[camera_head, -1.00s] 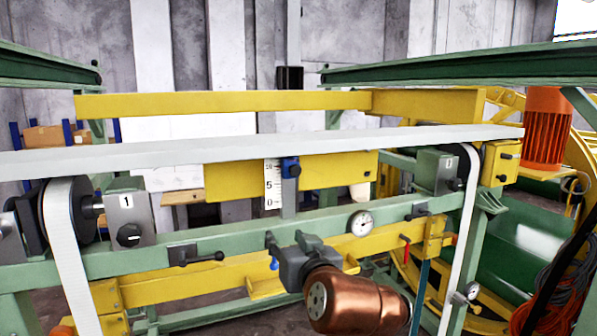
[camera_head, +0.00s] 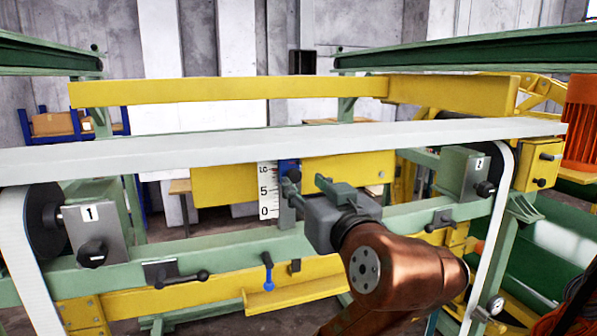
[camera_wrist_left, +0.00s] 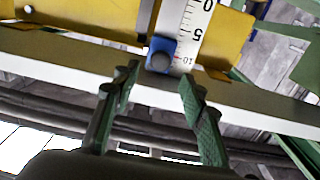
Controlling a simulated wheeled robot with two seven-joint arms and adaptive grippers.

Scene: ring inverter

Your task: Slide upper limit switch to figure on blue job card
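The blue limit switch (camera_head: 283,165) sits at the top of the white scale (camera_head: 265,192), near its 10 mark, under the belt. One gripper finger partly covers it in the head view. In the left wrist view the switch (camera_wrist_left: 160,54), with a dark knob, lies beside the 10 of the scale (camera_wrist_left: 190,32). My left gripper (camera_head: 307,184) is in front of and slightly below the switch. Its fingers (camera_wrist_left: 158,82) are open and empty, with the switch just beyond the gap between the tips. I see no blue job card. My right gripper is out of view.
The pale belt (camera_head: 280,143) runs right above the switch. A green rail (camera_head: 210,246) with lever handles (camera_head: 182,277) crosses below. Rollers with plates marked 1 (camera_head: 92,235) and 2 (camera_head: 478,175) stand left and right. A yellow plate (camera_head: 225,187) lies behind the scale.

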